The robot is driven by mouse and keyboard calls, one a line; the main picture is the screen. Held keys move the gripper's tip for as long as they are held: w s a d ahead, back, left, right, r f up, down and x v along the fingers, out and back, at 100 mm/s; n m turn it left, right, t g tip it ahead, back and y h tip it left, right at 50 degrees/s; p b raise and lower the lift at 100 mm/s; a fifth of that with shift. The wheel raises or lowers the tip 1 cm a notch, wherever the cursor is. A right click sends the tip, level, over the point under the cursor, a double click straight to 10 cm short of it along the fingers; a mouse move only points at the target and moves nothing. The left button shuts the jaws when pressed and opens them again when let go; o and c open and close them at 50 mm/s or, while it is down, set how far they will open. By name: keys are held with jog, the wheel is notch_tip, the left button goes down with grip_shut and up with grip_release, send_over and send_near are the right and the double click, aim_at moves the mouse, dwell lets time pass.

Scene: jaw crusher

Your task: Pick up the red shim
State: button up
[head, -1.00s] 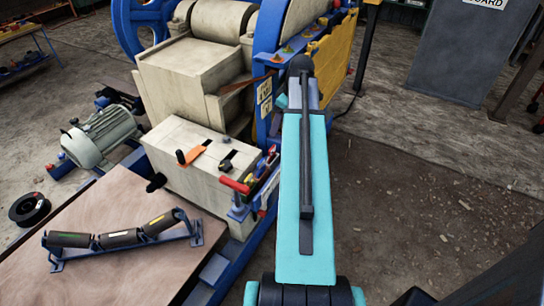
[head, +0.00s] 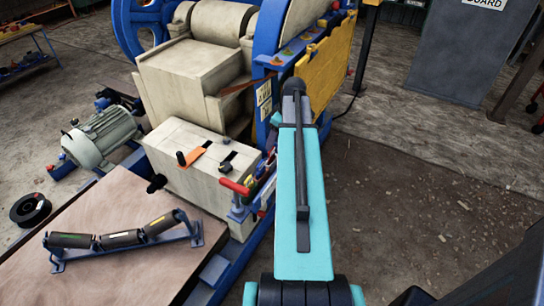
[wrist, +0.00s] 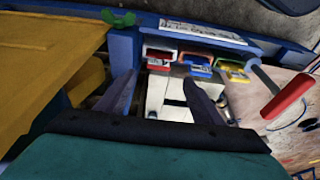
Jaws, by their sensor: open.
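The red shim (wrist: 159,54) stands in a rack in the wrist view, leftmost of a row with a blue shim (wrist: 197,64) and a yellow shim (wrist: 233,70). My gripper (wrist: 158,80) is open and empty, one finger on each side of the view's middle. The red shim lies beyond the fingertips, roughly in line with the gap between them. I cannot tell the exact distance. In the head view my arm hides the gripper and the red shim.
A red-handled lever (wrist: 288,96) is right of the shims; its handle also shows in the head view (head: 235,187). A yellow guard (wrist: 45,60) lies left. A blue beam (wrist: 280,42) runs behind the rack. A roller frame (head: 122,240) lies on the board at front left.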

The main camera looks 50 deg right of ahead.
aim_at(273, 149)
jog(key=shift+w+f, duration=0.15)
jog(key=shift+f, duration=0.5)
jog(key=shift+f, duration=0.1)
jog(key=shift+p+x, duration=1)
jog(key=shift+x, duration=1.55)
jog(key=shift+d, duration=0.15)
grip_shut()
notch_tip(273, 149, up, 10)
jog(key=b, duration=0.2)
